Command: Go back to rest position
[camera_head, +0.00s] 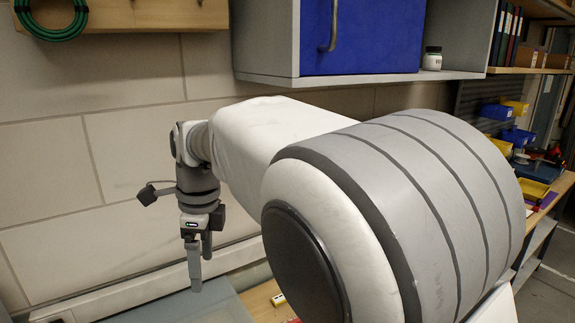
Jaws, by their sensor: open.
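My gripper (199,258) hangs from the wrist of my arm at the left of the middle, pointing down. It is open, and nothing shows between its fingers. It is in the air in front of the tiled wall, above a grey-blue surface (215,306) at the bottom edge. My own large white and grey arm links fill the centre and right and hide most of the bench.
A wall cabinet with a blue door (362,38) hangs above my arm, with a small jar (432,58) beside the door. A green cable coil (50,33) hangs upper left. Blue and yellow bins (518,137) stand on the bench at right. A small yellow-white item (278,299) lies below.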

